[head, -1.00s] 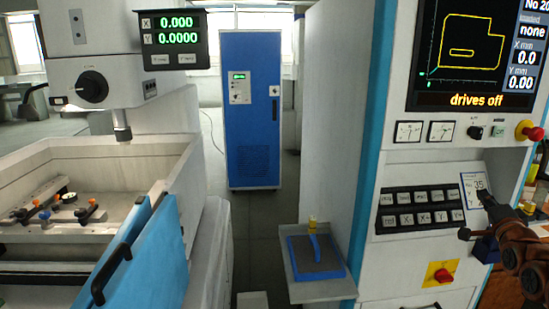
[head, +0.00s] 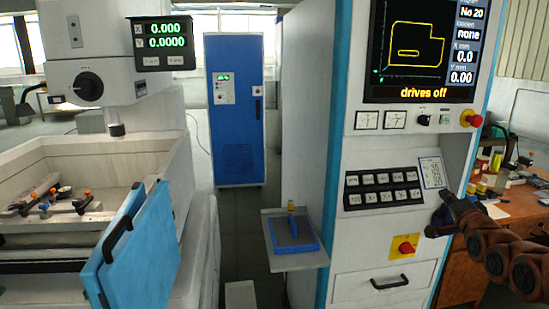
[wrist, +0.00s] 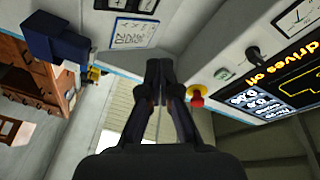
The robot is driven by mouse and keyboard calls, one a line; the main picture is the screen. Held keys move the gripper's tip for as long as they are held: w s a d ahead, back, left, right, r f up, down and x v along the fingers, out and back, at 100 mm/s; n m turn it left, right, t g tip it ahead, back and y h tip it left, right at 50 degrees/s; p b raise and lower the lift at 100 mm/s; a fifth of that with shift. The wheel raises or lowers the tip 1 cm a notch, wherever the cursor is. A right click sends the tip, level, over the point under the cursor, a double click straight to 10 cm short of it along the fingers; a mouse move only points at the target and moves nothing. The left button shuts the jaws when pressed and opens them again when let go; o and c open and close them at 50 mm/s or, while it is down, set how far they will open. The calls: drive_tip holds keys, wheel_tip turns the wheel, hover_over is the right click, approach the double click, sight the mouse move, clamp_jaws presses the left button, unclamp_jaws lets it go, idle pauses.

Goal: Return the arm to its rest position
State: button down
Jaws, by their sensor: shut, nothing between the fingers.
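My gripper (wrist: 157,72) is shut and empty in the wrist view, its two dark fingers together in front of the control cabinet's face. In the head view my brown jointed arm comes in from the right edge, and the gripper end (head: 440,212) is dark and small beside the lower right of the cabinet panel. The control cabinet (head: 340,240) is white with a blue edge. Its screen (head: 420,50) reads "drives off". A small label card (head: 432,172) is on the panel just above the gripper; it also shows in the wrist view (wrist: 134,32).
A red emergency stop knob (head: 471,118) and a red-on-yellow switch (head: 404,247) sit on the panel. A wooden bench (head: 515,205) with clutter stands at right. A shelf (head: 298,262) holds a blue tray. The erosion machine's open blue door (head: 140,250) is at left.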

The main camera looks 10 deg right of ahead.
drive_tip(key=a+f+n+g+y, duration=0.2)
drive_tip(key=a+f+n+g, duration=0.1)
drive_tip(key=a, duration=0.5)
drive_tip(key=a+f+n+g+y, duration=0.1)
drive_tip(key=a+f+n+g, duration=0.15)
drive_tip(key=a, duration=0.55)
drive_tip(key=s+a+f+n+g+y, duration=0.1)
drive_tip(key=s+a+f+n+g, duration=0.35)
drive_tip(key=a, duration=0.55)
drive_tip(key=s+a+f+n+g, duration=0.1)
drive_tip(key=s+a+g, duration=0.2)
drive_tip(key=s, duration=0.8)
drive_tip(key=s+a+f+n+g, duration=0.2)
drive_tip(key=s+a, duration=0.4)
drive_tip(key=s, duration=0.5)
drive_tip(key=s+a+f+n+g+y, duration=0.1)
drive_tip(key=s+a+g, duration=0.3)
drive_tip(key=s, duration=0.8)
drive_tip(key=shift+a+f+n, duration=0.5)
drive_tip(key=shift+n, duration=0.2)
